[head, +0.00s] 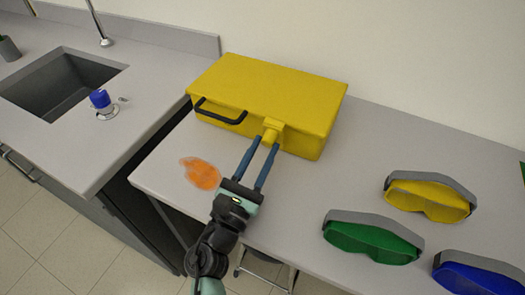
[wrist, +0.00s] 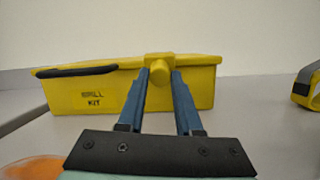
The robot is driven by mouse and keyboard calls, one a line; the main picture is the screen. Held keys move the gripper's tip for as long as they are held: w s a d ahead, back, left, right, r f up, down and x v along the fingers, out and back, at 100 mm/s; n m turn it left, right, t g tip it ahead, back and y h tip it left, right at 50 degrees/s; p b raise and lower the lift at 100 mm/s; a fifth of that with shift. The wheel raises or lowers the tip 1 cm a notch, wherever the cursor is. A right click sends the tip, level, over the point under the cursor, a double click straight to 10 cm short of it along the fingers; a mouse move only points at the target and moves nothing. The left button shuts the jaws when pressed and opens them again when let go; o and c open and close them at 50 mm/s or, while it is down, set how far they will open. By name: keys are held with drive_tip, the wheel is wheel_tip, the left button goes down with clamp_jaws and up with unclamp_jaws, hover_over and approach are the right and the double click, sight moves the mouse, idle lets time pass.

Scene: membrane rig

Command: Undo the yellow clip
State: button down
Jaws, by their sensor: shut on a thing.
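The yellow clip (head: 270,132) sits on the front face of a yellow case, at the lid edge right of the black handle (head: 220,112). In the wrist view the clip (wrist: 159,72) shows as a rounded yellow piece hanging from the lid edge. The case (head: 270,90) has its lid down and reads "SPILL KIT" in the wrist view. My gripper (head: 264,142) has its two blue fingers on either side of the clip's lower part, shut on it. The fingertips (wrist: 160,72) partly hide the clip's sides.
An orange puddle (head: 202,173) lies on the grey bench left of my gripper. Yellow goggles (head: 430,197), green goggles (head: 370,240) and blue goggles (head: 475,275) lie to the right. A sink (head: 62,80) and a blue-topped fitting (head: 101,101) are at the left.

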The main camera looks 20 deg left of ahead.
drive_tip(key=c, duration=0.6)
unclamp_jaws()
drive_tip(key=shift+s, duration=0.1)
drive_tip(key=shift+s+f, duration=0.15)
drive_tip(key=shift+s, duration=0.1)
drive_tip(key=s, duration=0.6)
drive_tip(key=s+b, duration=0.1)
drive_tip(key=s, duration=0.5)
drive_tip(key=shift+s+a, duration=0.2)
drive_tip(key=shift+s, duration=0.1)
